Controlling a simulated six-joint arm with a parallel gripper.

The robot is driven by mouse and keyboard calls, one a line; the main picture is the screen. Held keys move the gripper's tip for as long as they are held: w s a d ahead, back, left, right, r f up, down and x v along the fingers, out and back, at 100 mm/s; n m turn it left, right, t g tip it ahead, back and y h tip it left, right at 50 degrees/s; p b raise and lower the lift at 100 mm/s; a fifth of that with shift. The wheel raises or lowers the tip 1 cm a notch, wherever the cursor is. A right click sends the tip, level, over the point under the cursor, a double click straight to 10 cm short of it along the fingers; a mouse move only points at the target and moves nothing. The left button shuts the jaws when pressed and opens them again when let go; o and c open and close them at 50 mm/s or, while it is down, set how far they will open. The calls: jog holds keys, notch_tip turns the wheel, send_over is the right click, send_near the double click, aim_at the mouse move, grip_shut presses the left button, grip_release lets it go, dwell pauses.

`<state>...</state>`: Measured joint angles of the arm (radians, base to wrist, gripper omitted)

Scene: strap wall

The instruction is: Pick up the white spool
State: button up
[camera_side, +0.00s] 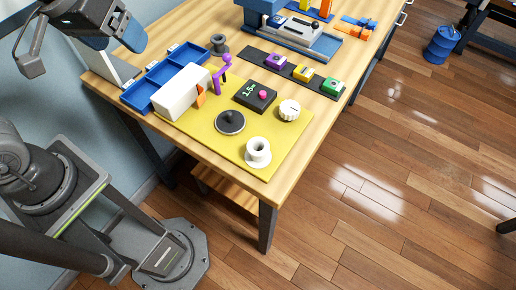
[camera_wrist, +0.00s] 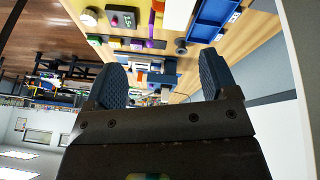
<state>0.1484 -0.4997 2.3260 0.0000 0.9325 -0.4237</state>
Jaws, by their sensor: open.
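The white spool (camera_side: 258,152) stands upright near the front corner of the yellow mat (camera_side: 279,137) in the side view. I cannot make it out in the wrist view. My gripper (camera_side: 118,42) is at the top left of the side view, raised and well apart from the spool, beyond the blue tray. In the wrist view my gripper (camera_wrist: 161,60) shows two dark blue fingers spread wide, with nothing between them.
On the mat are a white box (camera_side: 182,92), a purple figure (camera_side: 221,76), a black disc with a knob (camera_side: 230,121), a display box (camera_side: 255,96) and a white dial (camera_side: 289,110). A blue tray (camera_side: 152,87) and grey spool (camera_side: 219,44) stand nearby. The table edge is close to the spool.

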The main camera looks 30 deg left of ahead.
jog(key=w+d+f+n+g, duration=0.2)
jog(key=w+d+n, duration=0.35)
jog(key=d, duration=0.35)
jog(key=n+g, duration=0.2)
jog(key=n, duration=0.4)
send_over(258, 150)
jog(key=s, duration=0.1)
notch_tip(258, 150, down, 8)
jog(key=shift+y, duration=0.3)
jog(key=f, duration=0.8)
jog(key=shift+s+d+f, duration=0.1)
jog(key=shift+d, duration=0.3)
jog(key=shift+w+f, duration=0.2)
jog(key=shift+f, duration=2.7)
jog(key=shift+c, duration=0.2)
jog(key=c, duration=1)
jog(key=shift+o, duration=0.2)
jog(key=shift+r, duration=0.15)
